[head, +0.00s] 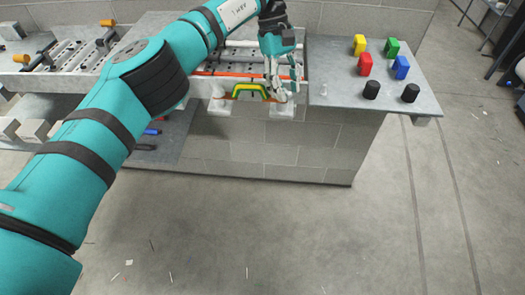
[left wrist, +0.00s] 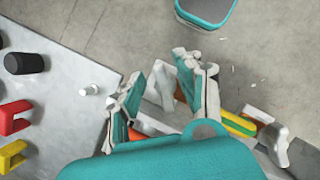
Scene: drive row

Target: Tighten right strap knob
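The right strap knob (head: 284,110) is white and winged, at the front edge of the bench at the right end of an orange strap. My left gripper (head: 284,88) is just above it, pointing down. In the left wrist view the knob (left wrist: 164,84) shows between the two spread fingers of the left gripper (left wrist: 165,95). The gripper looks open; I cannot tell whether a finger touches the knob. The other white knob (head: 219,106) is to the left, and also shows in the left wrist view (left wrist: 275,142). A yellow and green handle (head: 250,88) lies between the knobs. My right gripper is not in view.
On the grey bench top right of the gripper stand a small white peg (head: 324,90), two black cylinders (head: 371,90), and red (head: 365,64), blue (head: 400,67), yellow (head: 359,44) and green (head: 392,47) blocks. The floor in front (head: 300,235) is clear.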

